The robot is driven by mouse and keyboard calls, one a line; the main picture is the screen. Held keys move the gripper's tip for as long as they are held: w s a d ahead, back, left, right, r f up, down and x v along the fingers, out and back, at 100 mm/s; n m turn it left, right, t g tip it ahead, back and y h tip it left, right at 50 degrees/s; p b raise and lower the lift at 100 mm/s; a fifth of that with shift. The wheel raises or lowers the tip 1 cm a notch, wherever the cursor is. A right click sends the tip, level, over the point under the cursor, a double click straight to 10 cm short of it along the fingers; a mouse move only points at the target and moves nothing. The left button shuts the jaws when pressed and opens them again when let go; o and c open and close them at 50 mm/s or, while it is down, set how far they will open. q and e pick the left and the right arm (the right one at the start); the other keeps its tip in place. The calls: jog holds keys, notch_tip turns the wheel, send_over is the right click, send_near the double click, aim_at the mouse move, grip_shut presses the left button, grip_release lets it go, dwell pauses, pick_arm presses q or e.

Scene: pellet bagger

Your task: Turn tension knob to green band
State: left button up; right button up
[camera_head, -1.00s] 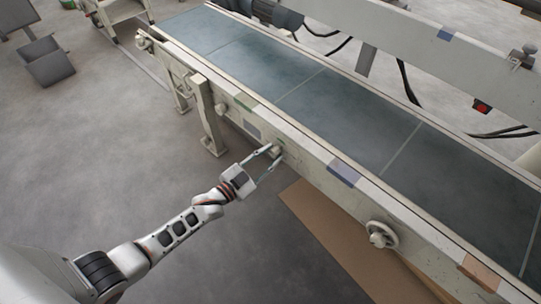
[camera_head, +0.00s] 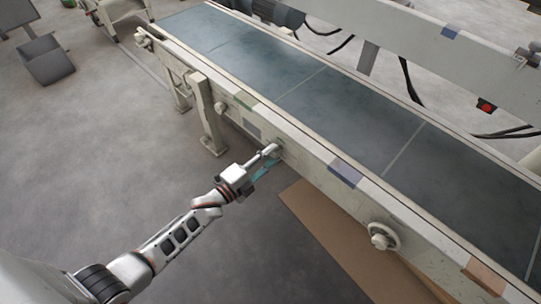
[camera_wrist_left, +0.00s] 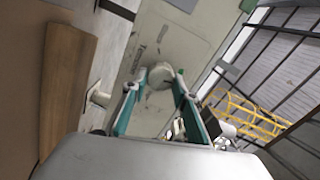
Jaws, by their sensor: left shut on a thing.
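The tension knob (camera_head: 274,150) is a small pale round knob on the side rail of the conveyor. My left gripper (camera_head: 270,153) reaches it from the lower left and is shut on it, with one finger on each side. The left wrist view shows the pale knob (camera_wrist_left: 160,77) between the two teal-edged fingertips (camera_wrist_left: 160,74), in front of a cream panel with small dark lettering. My right gripper is not in view.
The conveyor belt (camera_head: 330,105) runs diagonally behind the rail. A handwheel (camera_head: 382,236) sticks out of the rail at lower right. A brown board (camera_head: 335,235) lies below the rail. A support leg (camera_head: 207,115) stands left of the knob.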

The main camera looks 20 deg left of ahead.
pick_arm(q)
jog(key=shift+m, duration=1.1)
jog(key=o, duration=1.1)
jog(key=shift+s, duration=0.1)
jog(key=v, duration=1.2)
jog(key=shift+r, duration=0.1)
